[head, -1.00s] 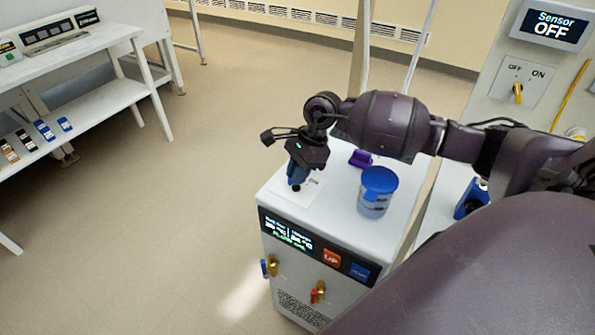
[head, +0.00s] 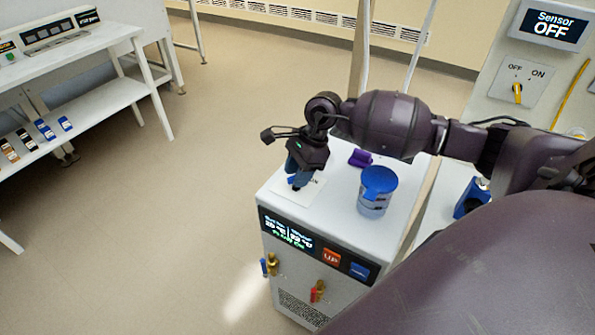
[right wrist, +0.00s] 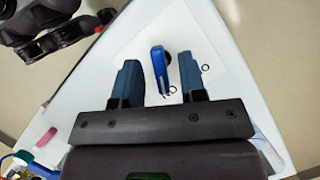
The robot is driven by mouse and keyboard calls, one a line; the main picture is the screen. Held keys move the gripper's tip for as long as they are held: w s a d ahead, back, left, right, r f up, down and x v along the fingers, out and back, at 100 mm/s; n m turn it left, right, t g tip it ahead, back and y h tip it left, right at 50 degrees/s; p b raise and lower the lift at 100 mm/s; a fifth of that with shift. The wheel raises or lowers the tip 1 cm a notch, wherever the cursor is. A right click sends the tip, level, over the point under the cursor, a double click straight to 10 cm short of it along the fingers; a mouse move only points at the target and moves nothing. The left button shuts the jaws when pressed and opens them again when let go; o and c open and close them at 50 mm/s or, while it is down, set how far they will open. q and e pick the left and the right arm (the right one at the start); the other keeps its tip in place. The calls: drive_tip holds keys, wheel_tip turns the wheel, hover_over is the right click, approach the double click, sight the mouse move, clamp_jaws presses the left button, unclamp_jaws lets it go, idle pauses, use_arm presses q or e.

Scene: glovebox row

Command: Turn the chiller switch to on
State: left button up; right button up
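The chiller (head: 295,290) is a white box with a green-lit display and two brass valves on its front. Its blue switch lever (right wrist: 158,68) sits on a white label plate (head: 312,192) on top, with "ON" partly readable at the right. My right gripper (head: 298,185) points down over the switch. In the right wrist view my right gripper (right wrist: 160,80) is open, one finger on each side of the lever, with a visible gap on both sides. The gripper covers most of the switch in the head view. My left gripper is not in view.
A blue-lidded container (head: 377,192) and a purple object (head: 360,158) stand on the chiller top, right of the gripper. A wall panel (head: 520,80) with a yellow switch and a "Sensor OFF" display (head: 549,25) is at right. A white bench (head: 75,55) stands at left.

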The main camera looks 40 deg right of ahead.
drive_tip(key=v, duration=1)
drive_tip(key=shift+r, duration=0.35)
drive_tip(key=shift+d, duration=0.15)
